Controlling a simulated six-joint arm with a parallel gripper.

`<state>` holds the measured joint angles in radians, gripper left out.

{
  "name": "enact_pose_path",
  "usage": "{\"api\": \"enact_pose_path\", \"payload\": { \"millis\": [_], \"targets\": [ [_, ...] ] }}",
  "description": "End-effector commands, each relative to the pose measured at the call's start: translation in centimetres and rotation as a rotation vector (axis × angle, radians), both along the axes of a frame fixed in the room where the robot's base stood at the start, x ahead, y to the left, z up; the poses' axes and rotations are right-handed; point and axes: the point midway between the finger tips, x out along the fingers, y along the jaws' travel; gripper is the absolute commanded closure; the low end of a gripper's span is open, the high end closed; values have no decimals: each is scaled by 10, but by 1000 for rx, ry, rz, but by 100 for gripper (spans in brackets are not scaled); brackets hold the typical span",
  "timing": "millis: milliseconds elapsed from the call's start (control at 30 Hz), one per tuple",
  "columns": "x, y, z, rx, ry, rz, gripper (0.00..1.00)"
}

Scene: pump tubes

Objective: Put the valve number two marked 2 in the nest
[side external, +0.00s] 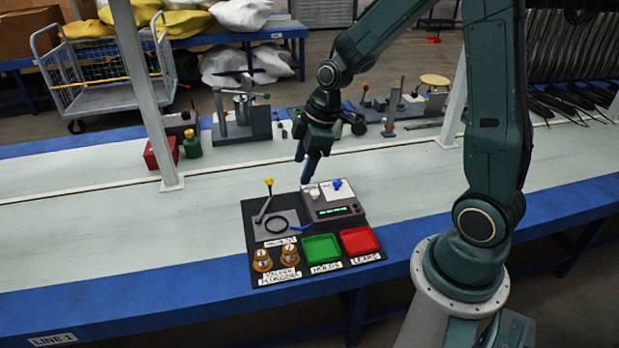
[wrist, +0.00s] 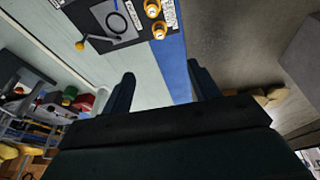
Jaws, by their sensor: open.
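Two brass-coloured valves with white tops stand side by side at the front left of the black board, a left one (side external: 262,261) and a right one (side external: 290,256). Their numbers are too small to read surely. The wrist view shows both at its top, one (wrist: 153,9) above the other (wrist: 159,30). The nest appears to be the dark ring (side external: 276,226) on a grey plate behind them; it looks empty, also in the wrist view (wrist: 116,23). My gripper (side external: 306,175) hangs above the back of the board, apart from the valves. Its fingers (wrist: 161,80) are spread with nothing between them.
A yellow-knobbed lever (side external: 267,196) rises beside the ring. A grey unit (side external: 333,207) with a green display stands right of it. Green (side external: 321,248) and red (side external: 360,240) trays lie in front. Other fixtures (side external: 241,120) stand farther back. The bench left of the board is clear.

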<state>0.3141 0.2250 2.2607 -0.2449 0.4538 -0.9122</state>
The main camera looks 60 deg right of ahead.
Motion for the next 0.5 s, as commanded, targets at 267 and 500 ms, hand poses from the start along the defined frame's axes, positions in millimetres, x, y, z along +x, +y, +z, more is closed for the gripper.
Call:
{"api": "enact_pose_path", "payload": {
  "millis": [267,500],
  "targets": [
    [17,-19,-64,37,14,125,39],
    [24,-32,-121,73,3,225,39]
  ]
}}
